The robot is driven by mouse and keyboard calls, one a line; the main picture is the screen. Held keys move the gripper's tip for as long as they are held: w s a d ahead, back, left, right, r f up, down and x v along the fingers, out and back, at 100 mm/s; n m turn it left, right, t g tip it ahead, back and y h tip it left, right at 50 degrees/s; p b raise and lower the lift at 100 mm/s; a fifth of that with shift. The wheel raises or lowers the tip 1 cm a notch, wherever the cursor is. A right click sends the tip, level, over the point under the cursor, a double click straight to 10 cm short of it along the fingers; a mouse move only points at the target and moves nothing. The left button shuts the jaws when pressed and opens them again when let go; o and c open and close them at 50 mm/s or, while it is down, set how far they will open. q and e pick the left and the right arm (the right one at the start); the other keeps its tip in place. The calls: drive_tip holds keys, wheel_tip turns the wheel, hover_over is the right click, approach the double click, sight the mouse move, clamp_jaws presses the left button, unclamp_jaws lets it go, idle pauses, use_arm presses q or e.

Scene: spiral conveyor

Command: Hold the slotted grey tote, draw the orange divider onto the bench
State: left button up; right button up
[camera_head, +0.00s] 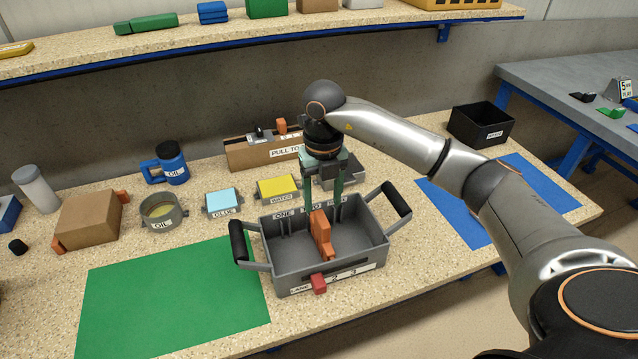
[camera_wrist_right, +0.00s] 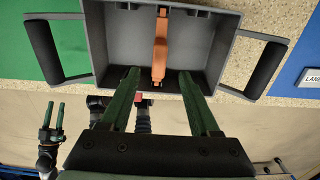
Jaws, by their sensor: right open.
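The slotted grey tote (camera_head: 282,258) stands on the bench, with black-gripped handles at both sides. The orange divider (camera_head: 321,236) stands upright inside, near the middle slot; it also shows in the wrist view (camera_wrist_right: 160,48). My right gripper (camera_head: 323,203) hangs pointing down over the tote's back part, open and empty. In the wrist view its green fingers (camera_wrist_right: 160,72) are apart, with the divider between and beyond them, not clamped. My left gripper (camera_wrist_right: 53,112) shows small at the lower left of the wrist view, its fingers apart, away from the tote.
A green mat (camera_head: 175,300) lies left, a blue mat (camera_head: 500,195) right. Behind stand a yellow box (camera_head: 277,188), a light-blue box (camera_head: 223,201) and a cardboard box (camera_head: 258,153). A black bin (camera_head: 480,125) stands back right.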

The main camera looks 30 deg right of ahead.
sight(322, 218)
wheel_tip(322, 218, down, 9)
drive_tip(key=shift+r, duration=0.1)
drive_tip(key=shift+f, duration=0.5)
clamp_jaws()
idle(0.3)
